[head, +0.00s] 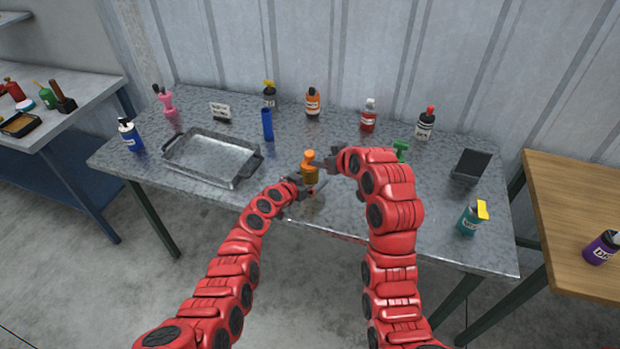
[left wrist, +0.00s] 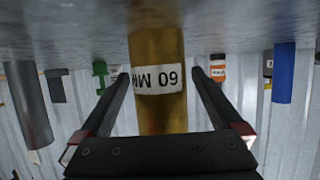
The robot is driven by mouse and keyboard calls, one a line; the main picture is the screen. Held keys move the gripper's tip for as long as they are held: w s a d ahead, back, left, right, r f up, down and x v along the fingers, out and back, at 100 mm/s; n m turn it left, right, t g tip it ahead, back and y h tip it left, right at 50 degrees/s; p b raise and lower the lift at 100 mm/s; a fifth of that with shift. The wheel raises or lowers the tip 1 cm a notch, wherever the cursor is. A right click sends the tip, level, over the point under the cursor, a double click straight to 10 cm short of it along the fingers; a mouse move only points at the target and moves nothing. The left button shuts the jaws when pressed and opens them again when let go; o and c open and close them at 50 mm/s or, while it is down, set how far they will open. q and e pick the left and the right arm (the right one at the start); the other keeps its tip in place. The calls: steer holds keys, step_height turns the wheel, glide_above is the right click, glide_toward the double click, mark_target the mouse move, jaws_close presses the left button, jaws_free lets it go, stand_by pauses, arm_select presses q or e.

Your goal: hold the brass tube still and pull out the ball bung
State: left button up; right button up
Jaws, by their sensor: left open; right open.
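The brass tube (head: 310,174) stands upright near the table's front edge, with the orange ball bung (head: 309,155) at its top. My left gripper (head: 304,184) is open at the tube's lower part. In the left wrist view, which is upside down, the tube (left wrist: 158,50) with its white "60 MM" label lies between the two open fingers, with gaps on both sides. The bung is out of sight there. My right gripper (head: 335,160) is open and empty, just right of the bung and apart from it; its fingers are small in the picture.
A metal tray (head: 213,158) lies to the left, with a blue tube (head: 267,124) behind it. Several bottles line the table's back. A green item (head: 401,150) is partly behind my right arm. A dark stand (head: 470,167) and a teal bottle (head: 472,218) are at the right.

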arm_select(q)
steer(key=c, duration=1.5)
